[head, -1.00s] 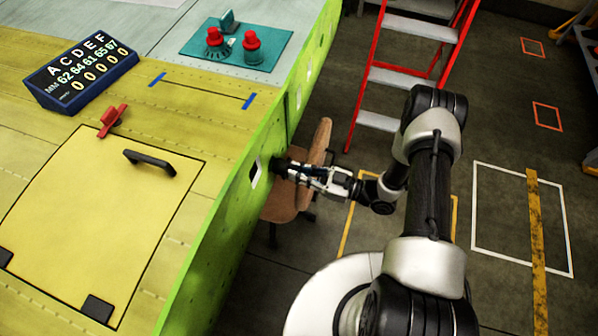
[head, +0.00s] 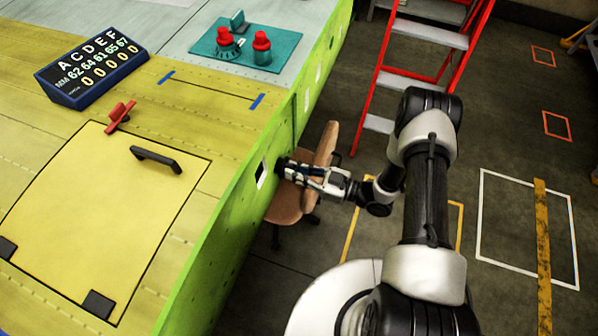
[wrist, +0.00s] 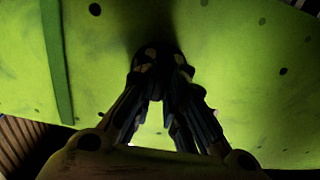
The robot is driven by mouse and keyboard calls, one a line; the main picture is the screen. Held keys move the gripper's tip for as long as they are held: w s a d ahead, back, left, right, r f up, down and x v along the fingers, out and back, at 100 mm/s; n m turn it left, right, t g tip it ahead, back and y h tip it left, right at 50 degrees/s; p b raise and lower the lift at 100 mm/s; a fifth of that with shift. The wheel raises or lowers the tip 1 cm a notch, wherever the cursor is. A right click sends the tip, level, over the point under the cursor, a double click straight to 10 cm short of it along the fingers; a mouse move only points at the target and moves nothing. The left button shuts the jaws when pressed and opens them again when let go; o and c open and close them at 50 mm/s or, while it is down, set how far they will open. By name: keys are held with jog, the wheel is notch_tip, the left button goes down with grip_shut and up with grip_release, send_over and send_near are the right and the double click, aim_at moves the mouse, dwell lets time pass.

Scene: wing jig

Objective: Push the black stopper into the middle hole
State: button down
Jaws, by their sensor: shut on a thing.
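My gripper (head: 287,168) is shut on the black stopper (head: 280,162) at the green side face (head: 224,232) of the wing jig. The stopper shows as a small dark end between the fingertips and the panel. In the wrist view, my gripper (wrist: 161,62) has its fingers converging on the dark round stopper (wrist: 157,52), close against the green panel. The fingers and stopper hide the spot behind them, so I cannot tell whether the stopper is inside a hole or only touching the panel.
A red ladder (head: 420,60) stands at the back. A teal tray (head: 284,57) with red-topped items and a blue number board (head: 92,70) rest on top.

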jog(key=shift+x, duration=0.9)
jog(key=c, duration=1.6)
grip_release()
jog(key=shift+o, duration=0.2)
jog(key=v, duration=1.2)
